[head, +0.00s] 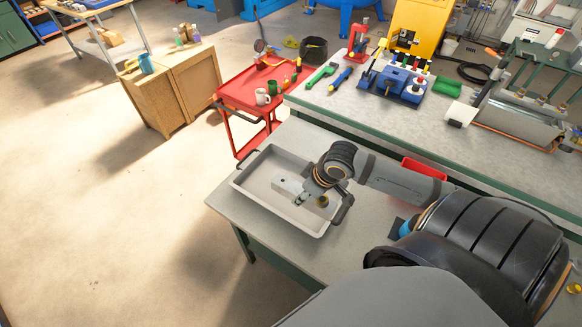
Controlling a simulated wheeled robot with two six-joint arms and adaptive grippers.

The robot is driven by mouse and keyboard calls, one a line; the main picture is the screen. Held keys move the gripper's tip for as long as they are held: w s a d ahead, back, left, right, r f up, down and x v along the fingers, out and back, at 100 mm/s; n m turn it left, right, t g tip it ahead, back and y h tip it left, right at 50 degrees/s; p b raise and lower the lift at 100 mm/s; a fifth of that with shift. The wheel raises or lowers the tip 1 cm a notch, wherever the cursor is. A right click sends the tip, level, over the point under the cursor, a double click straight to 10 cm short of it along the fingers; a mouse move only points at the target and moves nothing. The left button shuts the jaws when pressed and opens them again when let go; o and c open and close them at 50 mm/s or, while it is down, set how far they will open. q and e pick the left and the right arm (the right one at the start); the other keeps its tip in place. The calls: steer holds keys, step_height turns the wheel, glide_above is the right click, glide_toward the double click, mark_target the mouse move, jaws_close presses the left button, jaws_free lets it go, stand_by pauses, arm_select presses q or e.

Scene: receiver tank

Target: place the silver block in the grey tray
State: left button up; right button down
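The grey tray (250,199) is shallow and rectangular. It lies on the near workbench, left of my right arm. A pale silver block (288,186) shows inside the tray's outline, just left of my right gripper (321,202). I cannot tell whether the block rests on the tray floor or is slightly above it. My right gripper is over the tray's right part, with a dark finger near the right rim. Its wrist hides part of the tray, and I cannot tell whether its fingers grip the block. My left gripper is out of view.
A red bin (424,168) is partly hidden behind my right arm. A red cart (246,92) with mugs stands beyond the tray. Open floor lies to the left.

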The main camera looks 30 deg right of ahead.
steer(key=shift+w+f+b, duration=0.15)
steer(key=shift+w+b, duration=0.15)
steer(key=shift+w, duration=0.05)
steer(key=w+f, duration=0.2)
steer(key=w, duration=0.2)
steer(key=w+f, duration=0.3)
steer(key=w, duration=0.1)
steer(key=w+f, duration=0.3)
steer(key=w, duration=0.1)
steer(key=shift+w+f, duration=0.25)
steer(key=shift+w, duration=0.1)
steer(key=shift+w+f+p, duration=0.25)
steer(key=shift+f+p, duration=0.05)
steer(key=shift+f, duration=0.1)
step_height(320, 180, down, 3)
steer(key=shift+w+r+p, duration=0.1)
steer(key=shift+p, duration=0.5)
steer(key=shift+d+f, duration=0.1)
steer(key=shift+f, duration=0.15)
steer(key=c, duration=0.7)
jaws_free()
steer(key=shift+f, duration=0.15)
steer(key=shift+c, duration=0.2)
